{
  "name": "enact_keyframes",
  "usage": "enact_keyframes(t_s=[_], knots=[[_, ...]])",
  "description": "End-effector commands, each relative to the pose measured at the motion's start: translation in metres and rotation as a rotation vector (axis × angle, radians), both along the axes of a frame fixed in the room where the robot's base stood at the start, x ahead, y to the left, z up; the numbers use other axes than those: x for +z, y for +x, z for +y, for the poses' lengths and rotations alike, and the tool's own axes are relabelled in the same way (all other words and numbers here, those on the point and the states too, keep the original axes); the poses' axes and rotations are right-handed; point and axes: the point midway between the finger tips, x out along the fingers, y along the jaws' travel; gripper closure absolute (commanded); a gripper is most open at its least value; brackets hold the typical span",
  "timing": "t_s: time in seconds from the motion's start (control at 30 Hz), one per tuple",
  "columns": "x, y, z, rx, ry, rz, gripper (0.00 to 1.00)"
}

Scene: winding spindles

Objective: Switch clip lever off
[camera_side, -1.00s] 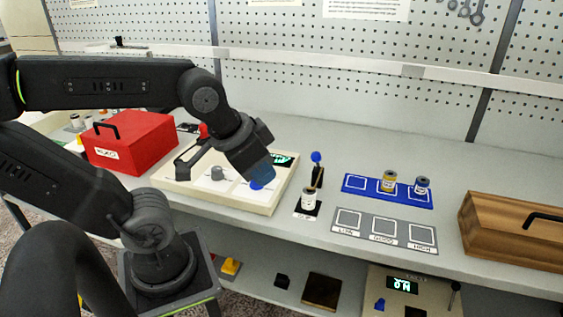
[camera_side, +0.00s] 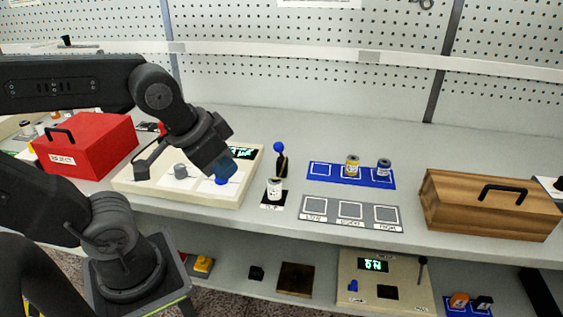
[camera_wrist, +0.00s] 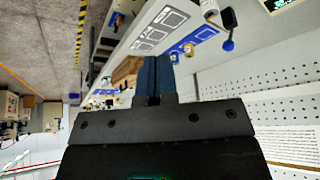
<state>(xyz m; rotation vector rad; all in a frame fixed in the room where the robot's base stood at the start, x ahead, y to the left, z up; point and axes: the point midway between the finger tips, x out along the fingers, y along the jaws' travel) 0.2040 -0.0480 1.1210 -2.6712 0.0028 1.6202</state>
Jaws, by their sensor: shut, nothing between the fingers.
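The clip lever (camera_side: 280,163) is a dark upright lever with a blue ball on top, behind a small black base. A white spindle (camera_side: 274,187) stands on that base in front of it, above a small label. The lever's blue ball (camera_wrist: 229,45) also shows at the upper right of the wrist view. My gripper (camera_side: 222,167) is shut and empty, with blue fingertips pointing down over the cream panel, left of the lever and apart from it. The shut fingers (camera_wrist: 153,78) show in the middle of the wrist view.
A blue tray (camera_side: 318,180) with two spindles and a grey tray (camera_side: 330,221) lie to the right. A red box (camera_side: 88,150) stands left, a wooden box (camera_side: 450,205) far right.

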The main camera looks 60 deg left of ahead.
Motion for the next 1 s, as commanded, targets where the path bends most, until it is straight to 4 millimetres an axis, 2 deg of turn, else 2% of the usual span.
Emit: enact_keyframes(t_s=[0.17,0.47,0.73,1.0], knots=[[-0.015,0.005,0.004,-0.100,0.120,0.116,1.00],[-0.053,0.028,0.021,-0.439,0.542,0.444,1.00],[-0.078,0.065,0.028,-0.744,0.973,0.693,1.00],[-0.100,0.114,0.011,-1.000,1.421,0.859,1.00]])
